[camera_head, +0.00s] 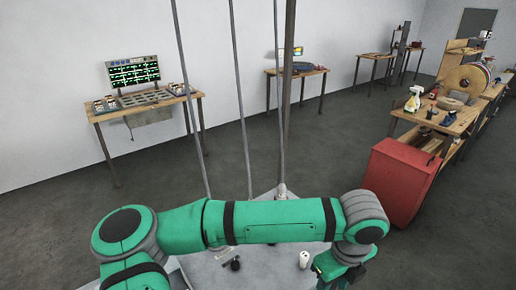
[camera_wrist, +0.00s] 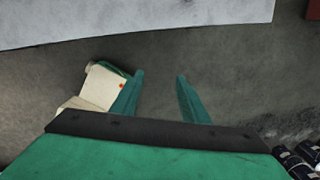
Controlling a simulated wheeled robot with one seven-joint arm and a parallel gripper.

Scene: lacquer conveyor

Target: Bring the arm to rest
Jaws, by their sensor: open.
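My arm is green with grey joints and lies folded across the bottom of the head view. My gripper shows in the wrist view (camera_wrist: 160,82), with two green fingers apart and nothing between them. It points down at the bare grey floor. In the head view the wrist end is at the lower right, and the fingertips cannot be made out there.
A table with a screen (camera_head: 134,71) and a tray of small items stands at the left wall. A red cabinet (camera_head: 400,180) stands right, beside a cluttered wooden bench (camera_head: 428,125). Two smaller tables stand at the back. The floor (camera_head: 300,150) between is clear.

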